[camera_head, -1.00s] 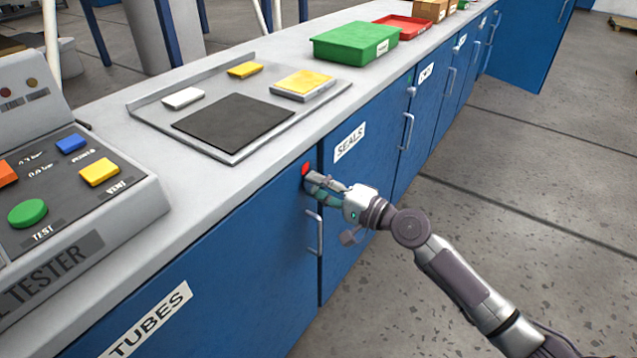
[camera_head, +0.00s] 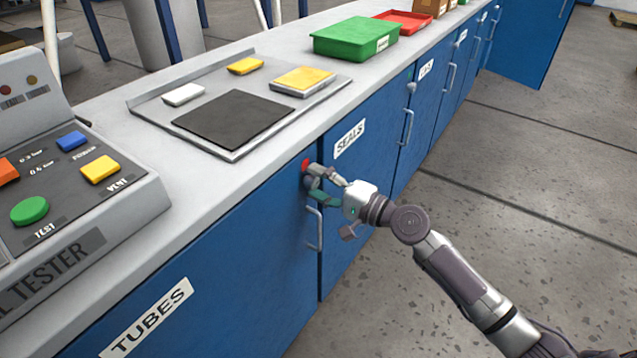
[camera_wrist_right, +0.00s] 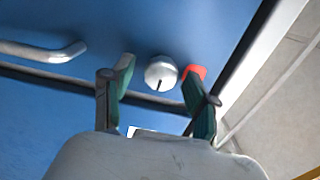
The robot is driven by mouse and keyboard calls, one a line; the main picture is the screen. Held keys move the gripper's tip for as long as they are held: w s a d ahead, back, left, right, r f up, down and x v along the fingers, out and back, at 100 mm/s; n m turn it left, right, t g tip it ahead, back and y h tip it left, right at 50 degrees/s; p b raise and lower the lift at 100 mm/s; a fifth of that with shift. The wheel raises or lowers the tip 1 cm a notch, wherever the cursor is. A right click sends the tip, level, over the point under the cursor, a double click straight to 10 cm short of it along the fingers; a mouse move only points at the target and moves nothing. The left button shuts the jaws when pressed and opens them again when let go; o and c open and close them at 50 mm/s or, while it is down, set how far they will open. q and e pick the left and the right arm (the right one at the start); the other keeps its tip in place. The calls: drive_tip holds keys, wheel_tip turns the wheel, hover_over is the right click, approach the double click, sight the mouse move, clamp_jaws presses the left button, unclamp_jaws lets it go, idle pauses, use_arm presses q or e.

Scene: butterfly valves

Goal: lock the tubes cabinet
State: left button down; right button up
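The tubes cabinet (camera_head: 215,275) is a blue door with a white TUBES label and a silver bar handle (camera_head: 314,228). Near its top right corner is a red mark (camera_head: 305,164). In the right wrist view, a round silver lock knob (camera_wrist_right: 161,72) with a dark slot sits beside the red mark (camera_wrist_right: 196,72). My right gripper (camera_head: 314,181) is at this corner, above the handle. Its two green-padded fingers are spread on either side of the knob, with visible gaps, so it looks open and not clamped. The head view hides the knob behind the fingers. My left gripper is out of view.
The counter above holds a tester panel (camera_head: 70,200), a tray with a dark pad (camera_head: 233,122), a green bin (camera_head: 356,42) and a red tray (camera_head: 404,22). The SEALS cabinet (camera_head: 350,215) adjoins on the right. A far blue door (camera_head: 528,40) stands open.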

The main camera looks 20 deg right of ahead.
drive_tip(key=shift+s+d, duration=0.1)
drive_tip(key=shift+s+d+f, duration=0.1)
drive_tip(key=shift+s+d, duration=0.1)
drive_tip(key=shift+s, duration=0.1)
drive_tip(key=v, duration=1.1)
